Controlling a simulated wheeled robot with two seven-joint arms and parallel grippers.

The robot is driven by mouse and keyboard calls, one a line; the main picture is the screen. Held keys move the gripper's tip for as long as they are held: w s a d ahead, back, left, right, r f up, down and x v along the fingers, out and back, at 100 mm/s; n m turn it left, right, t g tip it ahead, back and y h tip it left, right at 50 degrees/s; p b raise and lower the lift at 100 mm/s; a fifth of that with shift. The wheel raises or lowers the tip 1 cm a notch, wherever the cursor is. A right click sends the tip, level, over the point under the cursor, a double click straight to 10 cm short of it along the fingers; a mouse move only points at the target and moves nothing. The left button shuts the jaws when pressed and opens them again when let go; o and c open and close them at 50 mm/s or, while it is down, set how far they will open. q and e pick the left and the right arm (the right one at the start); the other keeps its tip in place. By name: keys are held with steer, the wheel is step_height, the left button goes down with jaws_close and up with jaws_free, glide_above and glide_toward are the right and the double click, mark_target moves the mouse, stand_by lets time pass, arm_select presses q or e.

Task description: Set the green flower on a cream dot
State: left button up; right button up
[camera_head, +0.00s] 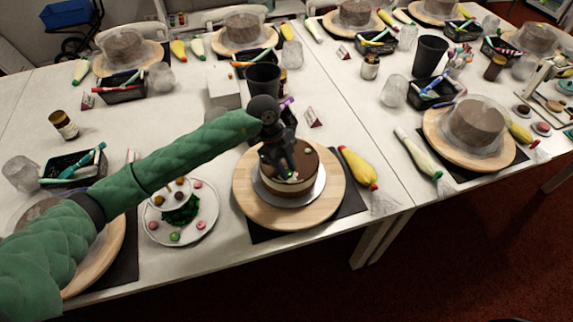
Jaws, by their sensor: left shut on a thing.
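The round cake (305,183) has a brown top and brown and cream layered sides. It sits on a silver board on a wooden turntable (247,203) at the centre. My left arm reaches in from the left, and my left gripper (287,171) points down over the cake top. It is shut on the green flower (293,175), a small green spot at the fingertips just at or above the cake's surface. I cannot tell whether the flower touches the cake. My right gripper is not in view.
A tiered white stand (207,232) with small coloured sweets is left of the cake. A yellow piping bag (358,167) lies to its right, and a black cup (263,78) stands behind. Another covered cake (477,122) is further right. The front table edge is close to the turntable.

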arm_select(q)
steer(key=shift+f, duration=0.15)
steer(key=o, duration=0.9)
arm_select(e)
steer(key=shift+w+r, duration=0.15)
arm_select(q)
steer(key=shift+r, duration=0.2)
steer(key=shift+w+a+r+b, duration=0.1)
steer(key=shift+r+b, duration=0.1)
steer(key=shift+b, duration=0.1)
steer(key=shift+b+v, duration=0.45)
steer(key=shift+v, duration=0.4)
steer(key=shift+b+v, duration=1.95)
steer(key=shift+v, duration=2.9)
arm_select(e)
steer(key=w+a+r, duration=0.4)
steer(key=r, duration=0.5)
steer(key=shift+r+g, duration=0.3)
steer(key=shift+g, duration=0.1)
